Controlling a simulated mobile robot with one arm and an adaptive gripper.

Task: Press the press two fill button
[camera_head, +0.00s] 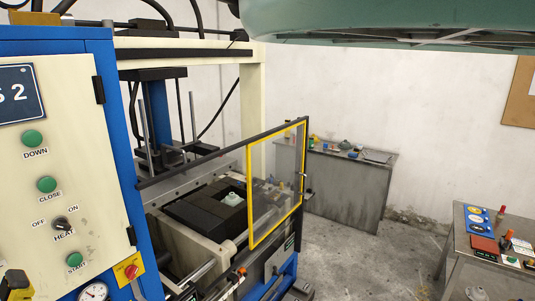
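The press control panel (75,120) fills the left side, with a dark sign (18,92) above that shows only "S 2", cut off by the left edge. A green DOWN button (33,138), a green CLOSE button (47,184) and a green START button (75,260) run down it. A black HEAT knob (62,224) sits between CLOSE and START, marked OFF and ON. No button labelled fill shows; the panel's left part is out of frame.
The press bed (195,250) stands right of the panel, behind a yellow-framed clear guard (277,185). A red knob (131,271) and a gauge (94,292) sit low. Grey workbenches (345,190) (480,270) stand right. Concrete floor (375,255) between them looks open.

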